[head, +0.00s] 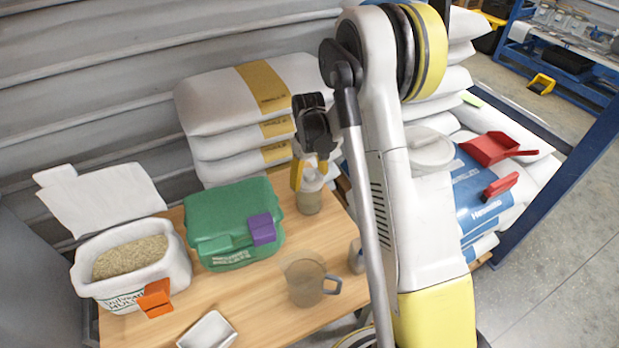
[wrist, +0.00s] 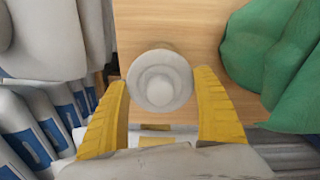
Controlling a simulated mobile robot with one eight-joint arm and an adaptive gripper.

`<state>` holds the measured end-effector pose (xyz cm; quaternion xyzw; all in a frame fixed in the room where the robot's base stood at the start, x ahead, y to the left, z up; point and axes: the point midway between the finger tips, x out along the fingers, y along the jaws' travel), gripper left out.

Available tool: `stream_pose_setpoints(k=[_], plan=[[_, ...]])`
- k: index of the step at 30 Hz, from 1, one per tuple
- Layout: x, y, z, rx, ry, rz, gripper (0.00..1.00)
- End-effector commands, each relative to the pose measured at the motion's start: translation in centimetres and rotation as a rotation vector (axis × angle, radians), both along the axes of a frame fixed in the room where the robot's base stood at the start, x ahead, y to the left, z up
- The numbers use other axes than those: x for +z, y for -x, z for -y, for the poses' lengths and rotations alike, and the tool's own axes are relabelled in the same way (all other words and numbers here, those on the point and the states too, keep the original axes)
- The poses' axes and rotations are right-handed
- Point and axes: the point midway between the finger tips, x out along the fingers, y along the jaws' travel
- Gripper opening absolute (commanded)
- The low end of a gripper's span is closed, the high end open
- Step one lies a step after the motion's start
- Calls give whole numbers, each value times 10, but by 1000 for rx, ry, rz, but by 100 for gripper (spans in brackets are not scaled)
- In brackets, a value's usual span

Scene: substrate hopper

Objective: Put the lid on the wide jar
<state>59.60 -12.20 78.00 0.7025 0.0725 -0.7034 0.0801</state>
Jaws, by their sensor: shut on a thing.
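A jar (head: 308,203) with tan contents stands upright at the back right of the wooden table in the head view. A pale round lid (wrist: 161,80) with a central knob lies between my yellow fingers in the wrist view. My gripper (head: 310,179) points down over this jar, its fingers on either side of the jar's top. It is shut on the lid. In the wrist view the lid hides the jar below, so I cannot tell whether the lid rests on the rim or hangs just above it.
A green case (head: 215,215) with a purple latch stands left of the jar. A clear mug-like vessel (head: 303,282) stands nearer the front. An open bin of grain (head: 172,275) is at far left. Stacked white sacks (head: 215,105) rise behind.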

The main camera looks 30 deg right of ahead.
Motion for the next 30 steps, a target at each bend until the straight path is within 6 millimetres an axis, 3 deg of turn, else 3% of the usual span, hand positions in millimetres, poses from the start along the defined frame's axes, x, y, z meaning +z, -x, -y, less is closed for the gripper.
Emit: stream_pose_setpoints(k=[26,27,29,30], plan=[[-7,0,0,0,0,0,63],[-7,0,0,0,0,0,84],[-7,0,0,0,0,0,100],[-7,0,0,0,0,0,100]])
